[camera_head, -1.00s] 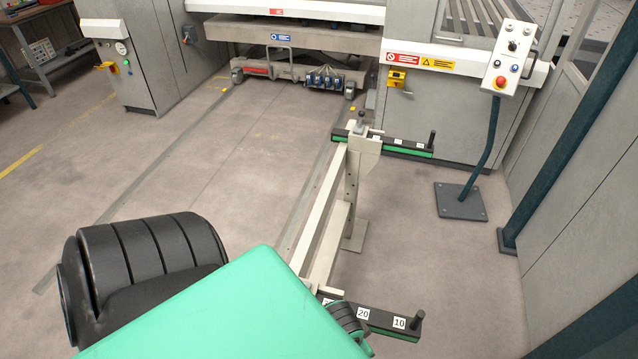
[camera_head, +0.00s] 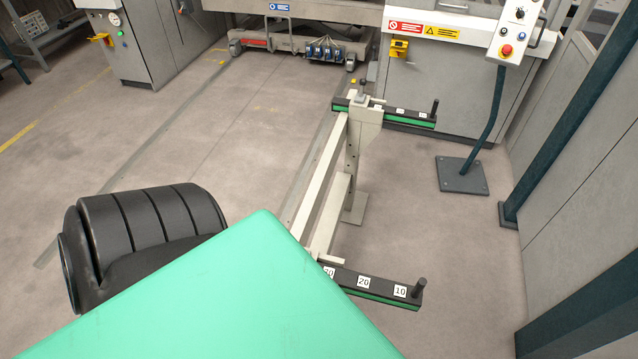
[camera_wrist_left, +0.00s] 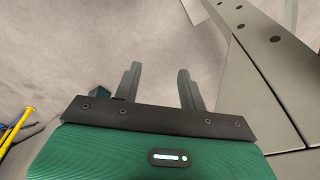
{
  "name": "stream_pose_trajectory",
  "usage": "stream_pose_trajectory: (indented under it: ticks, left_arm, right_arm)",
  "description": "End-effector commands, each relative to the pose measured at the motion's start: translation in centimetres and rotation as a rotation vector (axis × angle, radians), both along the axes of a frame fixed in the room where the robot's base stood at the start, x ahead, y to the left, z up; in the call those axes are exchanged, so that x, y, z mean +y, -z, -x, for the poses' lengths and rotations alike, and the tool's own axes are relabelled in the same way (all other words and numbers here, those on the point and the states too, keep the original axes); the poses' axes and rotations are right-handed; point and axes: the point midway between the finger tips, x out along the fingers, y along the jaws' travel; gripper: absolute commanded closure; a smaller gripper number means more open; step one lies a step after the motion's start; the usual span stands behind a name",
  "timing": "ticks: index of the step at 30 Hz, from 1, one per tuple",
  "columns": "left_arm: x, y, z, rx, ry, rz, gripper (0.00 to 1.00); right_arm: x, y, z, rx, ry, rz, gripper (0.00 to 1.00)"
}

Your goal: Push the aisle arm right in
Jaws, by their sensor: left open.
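Two black arms with green lower edges reach right from a beige rail frame (camera_head: 320,195). The near arm (camera_head: 376,285) has white labels, 20 and 10 among them, and an upright black peg at its right end. The far arm (camera_head: 400,115) stands by the machine and has a similar peg. I cannot tell for sure which is the aisle arm. My left gripper (camera_wrist_left: 158,66) is open and empty in the left wrist view, with a beige bar with holes (camera_wrist_left: 262,62) to its right. In the head view my green arm hides the gripper and the frame's near end. My right gripper is out of view.
A control console (camera_head: 515,35) stands on a teal post with a floor plate (camera_head: 461,175). Grey panels and dark posts (camera_head: 560,150) close the right side. The floor between the near arm and the panels is clear. Yellow parts (camera_wrist_left: 18,128) show at the wrist view's left edge.

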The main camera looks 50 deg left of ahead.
Motion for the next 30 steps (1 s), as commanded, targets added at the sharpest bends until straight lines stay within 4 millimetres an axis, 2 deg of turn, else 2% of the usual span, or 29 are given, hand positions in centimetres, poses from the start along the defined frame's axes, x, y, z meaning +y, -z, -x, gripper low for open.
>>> stream_pose_trajectory:
  ticks: [3, 15, 21, 30]
  left_arm:
    - [0.1, 2.6, 0.8, 0.011, 0.004, -0.003, 0.59]
    - [0.5, 9.3, 3.3, 0.031, 0.011, -0.006, 0.59]
    - [0.6, 10.7, 4.0, 0.035, 0.011, -0.007, 0.59]
    - [0.6, 11.0, 4.2, 0.036, 0.011, -0.007, 0.59]
  right_arm:
    - [0.0, 0.6, 0.0, 0.0, 0.0, 0.0, 0.72]
    - [0.0, 1.8, 0.0, 0.0, 0.0, 0.0, 0.72]
    - [0.1, 2.0, 0.0, 0.0, 0.0, -0.001, 0.72]
    - [0.3, 2.0, 0.0, 0.0, 0.002, -0.003, 0.72]
